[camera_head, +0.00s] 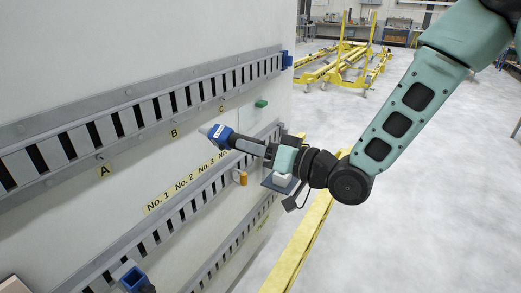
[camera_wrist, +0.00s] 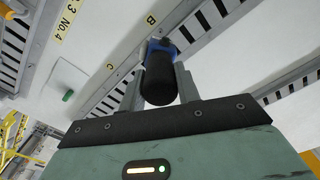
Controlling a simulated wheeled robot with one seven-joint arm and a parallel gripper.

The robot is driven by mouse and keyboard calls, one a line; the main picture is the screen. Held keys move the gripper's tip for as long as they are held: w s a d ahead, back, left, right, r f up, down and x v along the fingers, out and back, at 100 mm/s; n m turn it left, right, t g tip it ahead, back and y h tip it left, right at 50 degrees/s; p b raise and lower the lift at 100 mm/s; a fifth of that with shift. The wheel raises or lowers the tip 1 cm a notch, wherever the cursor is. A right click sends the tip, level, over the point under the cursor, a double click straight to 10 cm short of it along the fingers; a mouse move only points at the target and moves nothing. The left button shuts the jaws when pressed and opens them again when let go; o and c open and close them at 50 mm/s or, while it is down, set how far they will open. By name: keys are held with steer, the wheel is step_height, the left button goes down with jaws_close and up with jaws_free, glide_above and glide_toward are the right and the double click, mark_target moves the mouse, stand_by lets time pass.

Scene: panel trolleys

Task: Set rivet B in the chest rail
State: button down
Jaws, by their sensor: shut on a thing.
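The chest rail (camera_head: 137,97) is a grey slotted rail running along the upper part of a pale panel. I cannot tell whether the nose touches anything.
A lower slotted rail (camera_head: 180,210) carries No. labels above it. A green block (camera_head: 261,103) and an orange ring-like item (camera_head: 240,178) are on the panel. Another blue tool (camera_head: 132,278) is at lower left. Yellow trolley frames (camera_head: 345,65) stand behind; open floor lies right.

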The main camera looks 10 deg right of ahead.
mark_target(233, 140)
steer(key=shift+b+x, duration=0.6)
steer(key=shift+x, duration=2.65)
steer(key=shift+w+a+r, duration=0.1)
steer(key=shift+w+a, duration=0.1)
steer(key=shift+a, duration=0.05)
steer(key=shift+b, duration=0.5)
steer(key=shift+x, duration=1.15)
stand_by(0.7)
steer(key=shift+b+v, duration=0.35)
steer(key=shift+v, duration=1.6)
